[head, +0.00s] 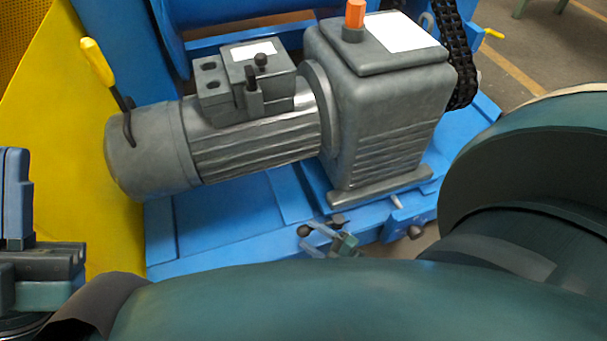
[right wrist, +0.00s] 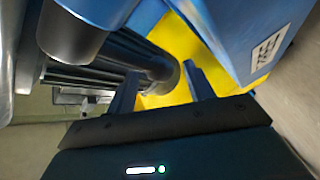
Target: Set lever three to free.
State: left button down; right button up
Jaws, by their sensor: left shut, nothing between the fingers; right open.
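My left gripper (head: 16,195) is at the left edge of the head view, shut and empty, apart from the machine and partly cut off. My right gripper shows only in the right wrist view (right wrist: 161,88), open and empty; my arm may hide it in the head view. Small levers with dark knobs (head: 304,231) sit at the front of the blue base, partly behind my arm. A yellow-handled lever (head: 97,62) stands at the motor's left end, and a black-knobbed lever (head: 252,88) at the terminal box. No readable number shows which is lever three.
The grey motor (head: 255,148) and gearbox (head: 390,110) stand on a blue base (head: 230,215). A chain (head: 455,45) runs behind the gearbox. A yellow panel (head: 60,110) stands at left. My arm links fill the foreground. A blue part with a label (right wrist: 250,40) is near my right gripper.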

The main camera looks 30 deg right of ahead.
jog(key=shift+x, duration=1.6)
grip_shut()
